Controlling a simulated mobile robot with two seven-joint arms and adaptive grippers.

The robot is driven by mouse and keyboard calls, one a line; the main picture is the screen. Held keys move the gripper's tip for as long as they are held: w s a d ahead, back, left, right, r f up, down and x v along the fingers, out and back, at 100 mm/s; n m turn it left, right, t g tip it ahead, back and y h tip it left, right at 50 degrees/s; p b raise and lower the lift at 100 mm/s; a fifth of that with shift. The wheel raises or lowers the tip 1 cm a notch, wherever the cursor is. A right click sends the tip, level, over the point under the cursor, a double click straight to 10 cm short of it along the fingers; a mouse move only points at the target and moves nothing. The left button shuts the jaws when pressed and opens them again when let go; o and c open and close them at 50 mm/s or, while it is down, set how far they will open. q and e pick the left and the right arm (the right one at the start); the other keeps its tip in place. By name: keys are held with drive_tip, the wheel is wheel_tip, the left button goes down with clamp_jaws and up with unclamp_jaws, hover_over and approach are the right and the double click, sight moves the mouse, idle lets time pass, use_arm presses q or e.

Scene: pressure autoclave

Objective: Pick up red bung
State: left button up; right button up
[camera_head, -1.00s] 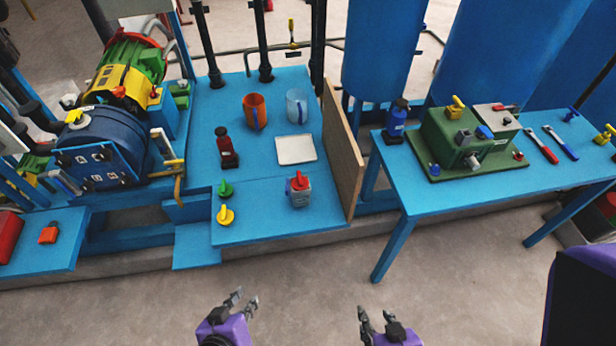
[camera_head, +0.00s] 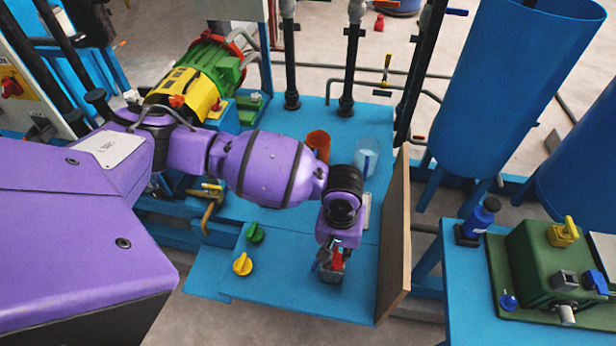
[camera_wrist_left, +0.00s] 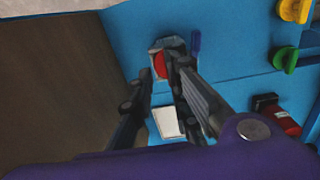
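The red bung (camera_head: 337,259) sits on top of a small grey container (camera_head: 333,275) near the front edge of the blue platform. In the left wrist view the red bung (camera_wrist_left: 160,65) shows between the finger ends, partly covered by the right-hand finger. My left gripper (camera_head: 328,260) points down at the bung from above. Its fingers (camera_wrist_left: 156,78) are apart, one on each side of the bung in that view; I cannot tell whether either touches it. My right gripper is not in view.
A wooden board (camera_head: 396,240) stands upright just right of the container. Green (camera_head: 255,232) and yellow (camera_head: 243,264) bungs lie to the left. An orange mug (camera_head: 318,144) and a clear jug (camera_head: 367,157) stand behind. A red-black bottle (camera_wrist_left: 277,114) shows in the wrist view.

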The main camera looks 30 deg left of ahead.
sight(335, 256)
use_arm(q)
drive_tip(key=shift+w+a+r, duration=0.4)
drive_tip(key=shift+w+a, duration=0.15)
drive_tip(key=shift+w, duration=0.15)
drive_tip(key=shift+w+a+f+n+y, duration=0.1)
drive_tip(key=shift+w+n+y, duration=0.05)
drive_tip(key=shift+n+y, duration=0.15)
wheel_tip(335, 256, down, 7)
drive_tip(key=shift+f+b, duration=0.1)
drive_tip(key=shift+b, duration=0.4)
clamp_jaws()
